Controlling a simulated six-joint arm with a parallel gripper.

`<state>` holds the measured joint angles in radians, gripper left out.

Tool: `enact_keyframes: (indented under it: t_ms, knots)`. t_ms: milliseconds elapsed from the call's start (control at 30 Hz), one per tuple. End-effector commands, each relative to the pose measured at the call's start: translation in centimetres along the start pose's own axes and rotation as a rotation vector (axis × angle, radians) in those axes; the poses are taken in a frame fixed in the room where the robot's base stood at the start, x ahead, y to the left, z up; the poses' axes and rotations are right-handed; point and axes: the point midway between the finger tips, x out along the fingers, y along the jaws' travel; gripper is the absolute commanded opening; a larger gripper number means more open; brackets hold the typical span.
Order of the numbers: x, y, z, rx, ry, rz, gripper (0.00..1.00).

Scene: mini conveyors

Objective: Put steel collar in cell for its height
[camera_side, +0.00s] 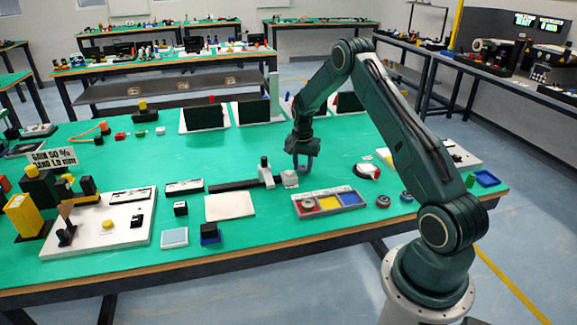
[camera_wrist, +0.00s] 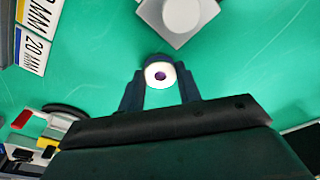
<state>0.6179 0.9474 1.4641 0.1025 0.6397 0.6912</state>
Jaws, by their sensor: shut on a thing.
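The steel collar (camera_wrist: 159,75), a pale ring with a dark bore, sits between the fingertips of my gripper (camera_wrist: 160,88) in the wrist view. My gripper is shut on it. In the side view my gripper (camera_side: 303,163) points down over the green table, behind the sorting tray (camera_side: 322,192). The collar is too small to make out there. The tray has a red cell (camera_side: 309,205), a yellow cell (camera_side: 329,203) and a blue cell (camera_side: 350,198). Part of its labels, one reading 20 MM (camera_wrist: 36,50), shows at the wrist view's upper left.
A pale block with a round top (camera_wrist: 180,15) stands just ahead of the collar; a pale block (camera_side: 290,179) also stands close by my gripper in the side view. A black rail with a white upright (camera_side: 266,175) lies left of it. Small rings (camera_side: 383,201) lie right of the tray.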

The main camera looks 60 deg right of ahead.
Motion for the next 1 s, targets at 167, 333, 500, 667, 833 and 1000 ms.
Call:
enact_keyframes:
  t_ms: [167, 333, 500, 667, 833, 1000]
  knots:
    - [-1.3, -0.1, -0.2, 0.000, 0.003, -0.002, 0.07]
    - [-3.6, -0.1, -0.5, 0.000, 0.004, -0.003, 0.07]
    - [-6.9, -0.1, -0.9, 0.000, 0.005, -0.004, 0.07]
    - [-10.4, -0.1, -1.3, 0.000, 0.004, -0.004, 0.07]
    - [-14.0, -0.1, -1.8, 0.000, 0.004, -0.003, 0.07]
    - [-16.9, -0.1, -2.1, 0.001, 0.002, -0.002, 0.07]
